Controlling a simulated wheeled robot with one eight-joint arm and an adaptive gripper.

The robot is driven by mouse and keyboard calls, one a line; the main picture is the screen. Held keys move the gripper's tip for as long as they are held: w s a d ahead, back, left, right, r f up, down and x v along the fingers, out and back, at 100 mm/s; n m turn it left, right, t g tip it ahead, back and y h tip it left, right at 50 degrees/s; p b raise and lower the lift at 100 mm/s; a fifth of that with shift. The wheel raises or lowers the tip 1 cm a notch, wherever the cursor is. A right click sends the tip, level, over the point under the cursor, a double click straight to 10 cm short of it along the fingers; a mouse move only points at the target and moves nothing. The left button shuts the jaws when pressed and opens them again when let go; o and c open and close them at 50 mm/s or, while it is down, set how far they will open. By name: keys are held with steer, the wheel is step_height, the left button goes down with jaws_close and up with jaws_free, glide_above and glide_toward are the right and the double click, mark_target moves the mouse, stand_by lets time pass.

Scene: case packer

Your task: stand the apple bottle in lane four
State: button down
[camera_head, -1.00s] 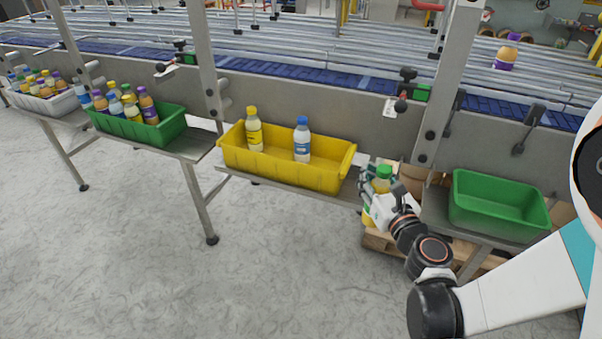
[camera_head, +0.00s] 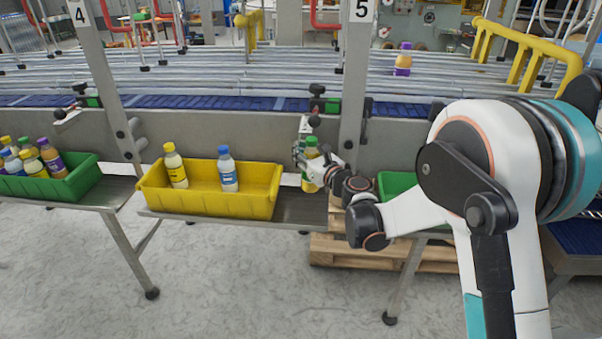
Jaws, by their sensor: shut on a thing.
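A bottle with a green cap and a yellowish body (camera_head: 309,184), which I take for the apple bottle, is upright in my gripper (camera_head: 311,165). My gripper is shut around its middle, hiding part of it and its label. The bottle is just right of the yellow bin (camera_head: 205,203), in front of the grey conveyor side. Sign 4 (camera_head: 79,13) is on the left post and sign 5 (camera_head: 361,10) on the right post. The yellow bin stands between these posts and holds a yellow-capped bottle (camera_head: 175,166) and a blue-capped bottle (camera_head: 228,170).
A green bin (camera_head: 85,180) with several bottles stands at the left. Another green bin (camera_head: 391,186) is partly hidden behind my arm. A purple and orange bottle (camera_head: 403,60) stands on the conveyor rollers. A wooden pallet (camera_head: 335,252) lies below. The yellow bin has free room.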

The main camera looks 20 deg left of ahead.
step_height(320, 180, down, 7)
steer(key=b, duration=0.2)
steer(key=shift+b, duration=0.4)
steer(key=shift+f, duration=0.15)
steer(key=c, duration=1.1)
jaws_free()
steer(key=shift+o, duration=0.2)
steer(key=p+v, duration=0.2)
steer(key=v, duration=1)
